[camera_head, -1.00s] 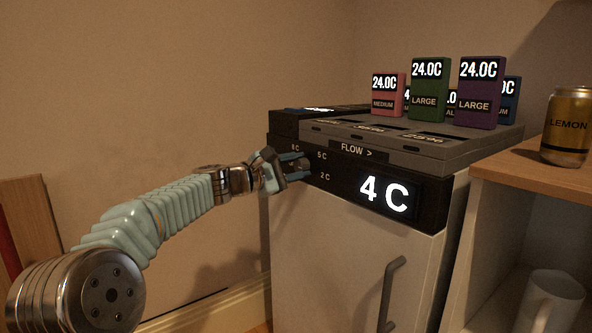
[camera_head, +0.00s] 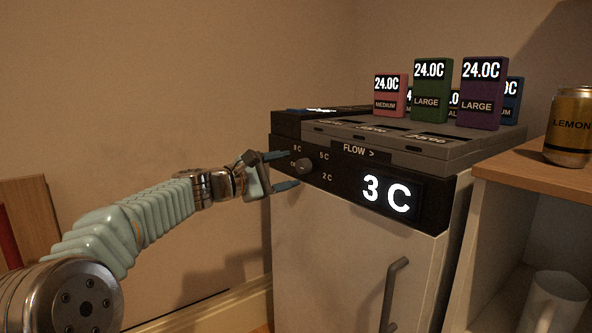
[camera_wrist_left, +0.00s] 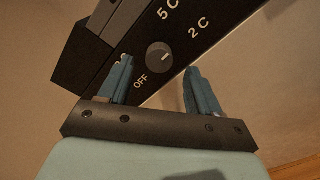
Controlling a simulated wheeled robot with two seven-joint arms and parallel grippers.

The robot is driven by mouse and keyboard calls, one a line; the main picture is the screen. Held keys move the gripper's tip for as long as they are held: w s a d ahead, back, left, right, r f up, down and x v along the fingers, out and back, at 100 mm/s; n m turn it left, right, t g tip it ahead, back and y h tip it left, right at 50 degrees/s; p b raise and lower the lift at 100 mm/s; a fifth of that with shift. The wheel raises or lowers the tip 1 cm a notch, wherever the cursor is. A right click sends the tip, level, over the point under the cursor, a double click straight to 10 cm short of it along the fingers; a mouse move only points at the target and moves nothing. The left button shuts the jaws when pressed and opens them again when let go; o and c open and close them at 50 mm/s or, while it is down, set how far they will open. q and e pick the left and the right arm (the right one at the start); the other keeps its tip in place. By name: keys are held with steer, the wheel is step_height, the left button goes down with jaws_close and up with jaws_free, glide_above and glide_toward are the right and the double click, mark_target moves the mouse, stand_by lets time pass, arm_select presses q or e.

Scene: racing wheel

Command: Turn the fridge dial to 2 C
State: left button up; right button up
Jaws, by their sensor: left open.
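The fridge dial (camera_head: 304,165) is a small dark round knob on the black front panel, with temperature marks around it. The panel's display (camera_head: 387,194) reads 3 C. My left gripper (camera_head: 289,169) is open just left of the dial, its two blue-grey fingers apart and empty. In the left wrist view the dial (camera_wrist_left: 159,57) shows beyond and between the open fingertips (camera_wrist_left: 158,68), clear of both. Its light pointer line points right, roughly toward the 2 C mark (camera_wrist_left: 199,28). My right gripper is not in view.
The white fridge (camera_head: 345,260) has a dark handle (camera_head: 390,295) below the panel. Several coloured boxes, including a green one (camera_head: 431,90), stand on top. A shelf at the right holds a gold can (camera_head: 569,128) and a white mug (camera_head: 553,300).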

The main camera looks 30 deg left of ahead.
arm_select(q)
steer(key=v, duration=0.9)
steer(key=shift+s, duration=0.25)
